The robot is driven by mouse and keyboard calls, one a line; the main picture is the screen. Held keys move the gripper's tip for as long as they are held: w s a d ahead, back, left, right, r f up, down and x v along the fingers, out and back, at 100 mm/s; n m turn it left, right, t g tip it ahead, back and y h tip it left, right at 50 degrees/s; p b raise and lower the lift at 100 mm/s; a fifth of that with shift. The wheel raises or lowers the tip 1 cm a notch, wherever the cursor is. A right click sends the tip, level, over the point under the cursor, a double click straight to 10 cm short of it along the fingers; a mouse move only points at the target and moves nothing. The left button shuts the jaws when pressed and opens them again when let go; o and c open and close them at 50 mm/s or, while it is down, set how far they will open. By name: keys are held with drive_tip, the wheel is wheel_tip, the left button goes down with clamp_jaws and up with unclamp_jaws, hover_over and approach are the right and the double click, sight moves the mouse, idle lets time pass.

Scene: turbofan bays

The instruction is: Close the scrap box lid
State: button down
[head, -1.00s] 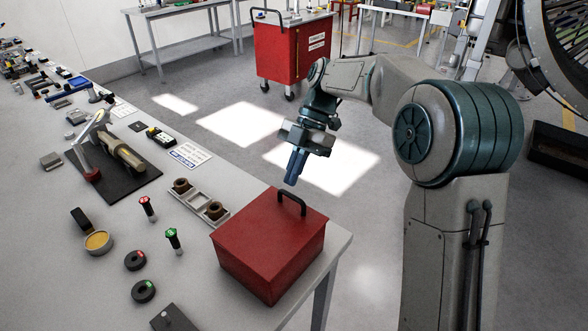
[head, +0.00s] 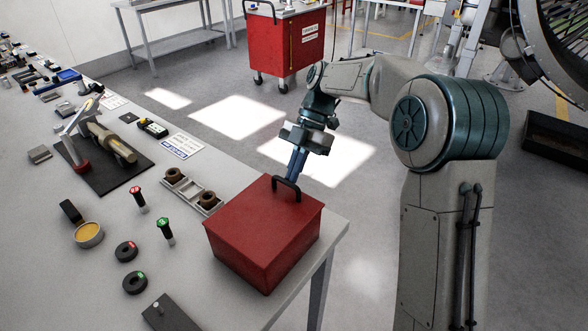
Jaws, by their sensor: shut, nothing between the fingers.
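The red scrap box (head: 262,240) stands on the near right corner of the grey bench. Its red lid lies flat over the top, and a black handle (head: 287,187) rises from the lid's far edge. My gripper (head: 295,172) points down just behind the handle, with its blue fingers together and empty. The fingertips overlap the handle in the picture; I cannot tell whether they touch it.
The grey bench (head: 100,230) carries a red plunger (head: 137,198), a green plunger (head: 165,230), a tray with brown bushings (head: 190,190), black rings and a clamp on a dark mat. A red tool cart (head: 298,45) stands on the floor behind.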

wheel_tip(320, 180, up, 5)
drive_tip(key=p, duration=0.4)
drive_tip(key=w+d+b, duration=0.1)
drive_tip(key=w+d, duration=0.5)
drive_tip(key=w, duration=0.3)
drive_tip(key=s+d+r+m+t+h, duration=0.1)
drive_tip(key=s+d+r+m+t, duration=0.15)
drive_tip(key=s+m, duration=0.5)
drive_tip(key=s+d+r+m+t+h, duration=0.1)
drive_tip(key=s+d+m+t+h, duration=0.1)
drive_tip(key=s+d+m, duration=0.4)
drive_tip(key=s+d+f+m+t, duration=0.2)
drive_tip(key=s+f+m, duration=0.1)
drive_tip(key=s+m, duration=0.5)
drive_tip(key=s+d+f+m+t, duration=0.2)
drive_tip(key=s+d+f+m, duration=0.1)
drive_tip(key=s+m, duration=0.4)
drive_tip(key=shift+s+f+m+h, duration=0.15)
drive_tip(key=shift+s+m+h, duration=0.15)
drive_tip(key=shift+s+m, duration=0.1)
drive_tip(key=shift+d, duration=0.1)
